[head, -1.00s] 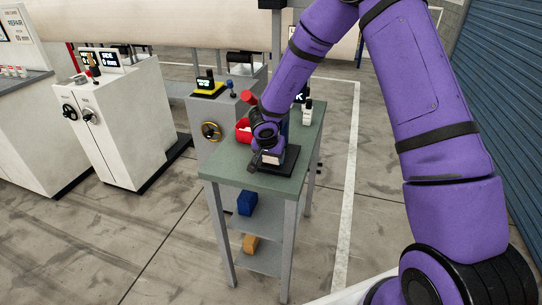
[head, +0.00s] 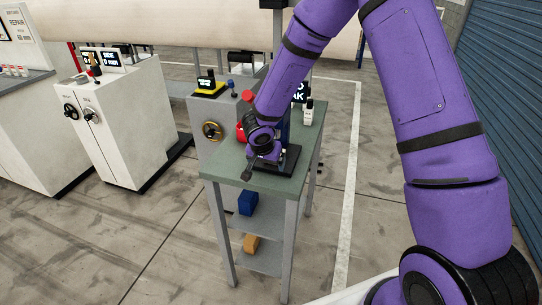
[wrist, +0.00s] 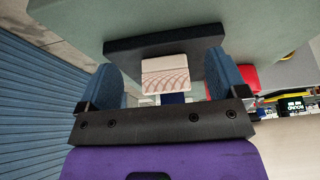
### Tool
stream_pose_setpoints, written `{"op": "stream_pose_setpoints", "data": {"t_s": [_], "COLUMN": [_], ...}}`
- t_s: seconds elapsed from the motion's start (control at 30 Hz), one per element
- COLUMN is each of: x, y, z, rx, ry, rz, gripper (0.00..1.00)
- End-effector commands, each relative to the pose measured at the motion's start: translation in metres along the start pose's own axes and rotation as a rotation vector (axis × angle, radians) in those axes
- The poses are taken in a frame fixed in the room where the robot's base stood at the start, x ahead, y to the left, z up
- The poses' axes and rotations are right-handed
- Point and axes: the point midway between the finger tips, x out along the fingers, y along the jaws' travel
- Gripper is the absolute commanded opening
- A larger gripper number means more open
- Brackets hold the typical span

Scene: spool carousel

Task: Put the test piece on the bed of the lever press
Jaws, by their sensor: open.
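The test piece appears as a pale block with a wavy-patterned face (wrist: 165,74) in the wrist view. It sits over the black base (wrist: 120,45) of the lever press, and I cannot tell exactly what it rests on. My gripper (wrist: 163,80) is open, with one blue finger on each side of the block and a gap on both sides. In the head view my gripper (head: 259,166) is low at the front left of the press base (head: 289,162). The blue press body (head: 285,131) stands behind my wrist. The block is mostly hidden there.
The press stands on a green-topped table (head: 228,179). A red bin (head: 240,132) and a small white bottle (head: 308,113) are near its back. A blue block (head: 247,203) and an orange block (head: 251,243) lie on lower shelves. The table's front left is clear.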

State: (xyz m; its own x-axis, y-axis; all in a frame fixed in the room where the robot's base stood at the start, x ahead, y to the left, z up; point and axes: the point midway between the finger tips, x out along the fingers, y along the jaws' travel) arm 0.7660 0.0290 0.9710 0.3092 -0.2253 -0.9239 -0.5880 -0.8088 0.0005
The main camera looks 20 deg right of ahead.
Motion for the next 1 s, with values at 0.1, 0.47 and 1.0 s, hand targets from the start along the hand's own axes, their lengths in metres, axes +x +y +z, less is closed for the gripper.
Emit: {"op": "stream_pose_setpoints", "data": {"t_s": [0.1, 0.47, 1.0], "x": [-0.01, -0.027, -0.092], "y": [-0.001, 0.0, -0.015], "z": [0.025, 0.067, 0.024], "rx": [-0.004, 0.0, -0.037], "ry": [0.0, 0.0, 0.074], "rz": [0.0, 0.001, -0.229], "gripper": [0.91, 0.91, 0.91]}}
